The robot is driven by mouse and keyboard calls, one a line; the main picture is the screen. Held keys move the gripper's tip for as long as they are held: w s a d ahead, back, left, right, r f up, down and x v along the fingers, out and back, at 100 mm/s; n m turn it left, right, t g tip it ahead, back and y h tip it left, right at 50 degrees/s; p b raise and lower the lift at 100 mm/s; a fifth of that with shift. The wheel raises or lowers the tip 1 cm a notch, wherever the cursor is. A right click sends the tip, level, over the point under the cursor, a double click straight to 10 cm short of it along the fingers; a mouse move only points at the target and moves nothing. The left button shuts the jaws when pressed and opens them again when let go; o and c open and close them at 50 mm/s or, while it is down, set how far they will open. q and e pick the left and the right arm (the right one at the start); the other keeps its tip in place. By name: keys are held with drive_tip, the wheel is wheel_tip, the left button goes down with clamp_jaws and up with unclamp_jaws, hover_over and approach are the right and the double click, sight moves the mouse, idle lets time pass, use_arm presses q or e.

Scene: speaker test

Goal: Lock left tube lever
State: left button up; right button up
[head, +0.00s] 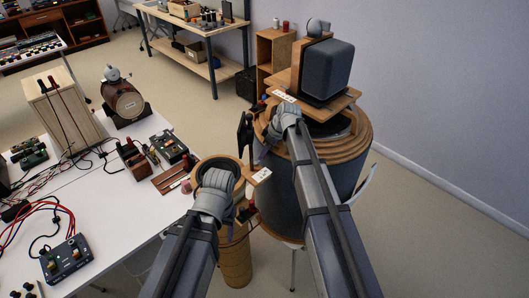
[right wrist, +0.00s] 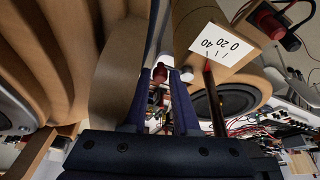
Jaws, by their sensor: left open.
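The left tube (head: 236,262) is a narrow cardboard cylinder with a wooden top ring (head: 213,163); a white scale card (head: 262,175) sticks out beside it. My left gripper (head: 222,180) is at this ring, its fingers mostly hidden behind the wrist; it is open. A small dark part with red (head: 246,212) sits at the tube's side, and I cannot tell whether it is the lever. My right gripper (head: 284,112) is at the larger drum's rim. In the right wrist view its dark blue fingers (right wrist: 160,80) flank a small red part (right wrist: 160,72); contact is unclear.
The large drum (head: 270,200) with wooden rings carries a grey speaker box (head: 327,70). Right wrist view: a card marked 0, 20, 40 (right wrist: 221,43) and a speaker cone (right wrist: 230,100) are close by. The white table (head: 130,210) at left holds cables and devices.

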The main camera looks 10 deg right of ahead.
drive_tip(key=o, duration=0.3)
drive_tip(key=shift+w, duration=0.1)
